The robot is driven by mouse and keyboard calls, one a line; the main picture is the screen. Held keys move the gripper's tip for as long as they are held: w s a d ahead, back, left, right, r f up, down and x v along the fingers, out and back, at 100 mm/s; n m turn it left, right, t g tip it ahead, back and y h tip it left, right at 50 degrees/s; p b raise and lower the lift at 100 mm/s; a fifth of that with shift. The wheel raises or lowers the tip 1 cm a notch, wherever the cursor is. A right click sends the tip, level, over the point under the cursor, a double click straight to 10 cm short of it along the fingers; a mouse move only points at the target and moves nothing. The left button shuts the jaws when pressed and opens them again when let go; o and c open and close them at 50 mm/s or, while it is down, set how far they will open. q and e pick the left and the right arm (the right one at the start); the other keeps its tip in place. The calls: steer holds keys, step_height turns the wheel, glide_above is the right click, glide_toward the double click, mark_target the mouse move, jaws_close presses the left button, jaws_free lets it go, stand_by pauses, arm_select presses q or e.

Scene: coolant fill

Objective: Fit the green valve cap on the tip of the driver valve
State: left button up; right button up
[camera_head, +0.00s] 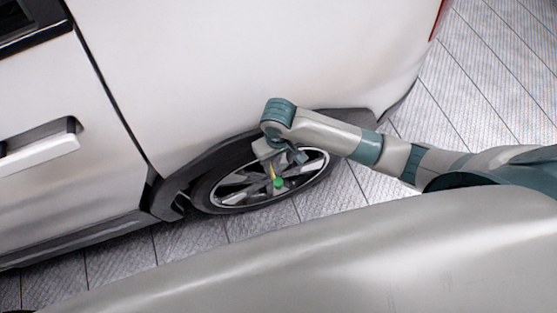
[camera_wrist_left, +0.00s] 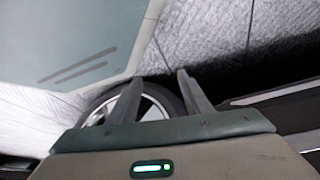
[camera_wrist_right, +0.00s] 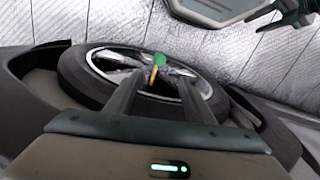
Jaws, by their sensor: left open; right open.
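The green valve cap (camera_head: 278,182) sits at the outer end of the yellow driver valve (camera_head: 272,171), in front of the wheel (camera_head: 229,198). The right wrist view also shows the cap (camera_wrist_right: 159,59) and the yellow stem (camera_wrist_right: 153,75); whether the cap is fully seated cannot be told. My right gripper (camera_head: 283,159) is open over the wheel. Its fingers (camera_wrist_right: 160,77) stand apart, with the cap just beyond the gap between the tips. My left gripper (camera_wrist_left: 160,77) is open and empty, and only its wrist view shows it, with a wheel (camera_wrist_left: 158,97) beyond its fingers.
The white car body (camera_head: 200,70) stands right above the wheel. The dark wheel arch (camera_head: 232,148) is close to my right gripper. A door handle (camera_head: 40,150) sticks out at the left. The tiled floor (camera_head: 480,70) is clear at the upper right.

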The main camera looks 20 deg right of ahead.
steer(key=c, duration=1)
steer(key=shift+w+a+f, duration=0.1)
steer(key=shift+w+a, duration=0.05)
jaws_close()
arm_select(q)
steer(key=w+d+f+t+b, duration=0.2)
steer(key=w+b, duration=0.6)
steer(key=b, duration=0.1)
steer(key=shift+d+f, duration=0.4)
arm_select(e)
steer(key=shift+f, duration=3.55)
arm_select(q)
steer(key=shift+w+f+b, duration=0.1)
steer(key=shift+b, duration=0.2)
arm_select(e)
steer(key=shift+f, duration=0.1)
